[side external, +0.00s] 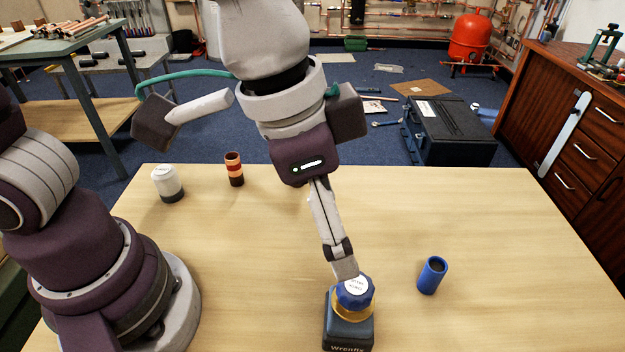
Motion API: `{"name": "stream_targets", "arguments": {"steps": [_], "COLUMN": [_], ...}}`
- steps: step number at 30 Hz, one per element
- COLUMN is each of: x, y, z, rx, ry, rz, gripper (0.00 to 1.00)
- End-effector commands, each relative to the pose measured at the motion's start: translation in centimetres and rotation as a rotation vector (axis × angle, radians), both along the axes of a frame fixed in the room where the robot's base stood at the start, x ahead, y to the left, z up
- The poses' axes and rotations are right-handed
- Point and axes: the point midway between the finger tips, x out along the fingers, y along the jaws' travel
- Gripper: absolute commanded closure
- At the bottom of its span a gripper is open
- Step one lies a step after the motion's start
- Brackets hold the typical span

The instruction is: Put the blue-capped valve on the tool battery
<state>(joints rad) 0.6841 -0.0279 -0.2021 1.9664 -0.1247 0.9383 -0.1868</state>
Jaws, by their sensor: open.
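The blue-capped valve (355,293) has a round blue cap with a white label and a gold-coloured ring below. It appears upright on top of the tool battery (347,332), a dark block marked "Wrenfix" near the front edge of the table. My gripper (345,268) points down at the valve, with its fingertips at the back left of the cap. The fingers show nearly edge-on and are open. I cannot tell whether a fingertip touches the cap. The underside of the valve is hard to make out.
A blue tube (432,275) stands to the right of the battery on the wooden table (510,240). A white-topped container (168,184) and a copper-and-brown cylinder (234,169) stand at the back left. The table's right side and middle left are clear.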

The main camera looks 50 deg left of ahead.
Motion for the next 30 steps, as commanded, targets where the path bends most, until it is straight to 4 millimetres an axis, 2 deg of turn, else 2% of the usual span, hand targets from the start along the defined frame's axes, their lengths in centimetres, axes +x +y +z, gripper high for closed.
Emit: {"name": "stream_targets", "arguments": {"steps": [2,4,5,6,9,12,13,17,30], "x": [0.1,0.8,1.2,1.6,1.3,0.2,-0.2,-0.9,-0.8], "y": [0.5,2.8,4.3,6.8,12.5,16.3,16.9,18.2,18.1], "z": [0.7,1.3,1.6,1.9,2.2,1.9,1.7,1.4,1.4], "rx": [-0.003,-0.010,-0.013,-0.019,-0.036,-0.054,-0.058,-0.065,-0.065], "ry": [-0.007,-0.031,-0.048,-0.073,-0.134,-0.182,-0.192,-0.213,-0.213], "rz": [0.013,0.078,0.124,0.196,0.374,0.510,0.537,0.590,0.588], "gripper": [0.33,0.33,0.33,0.33,0.33,0.33,0.33,0.33,0.33]}}
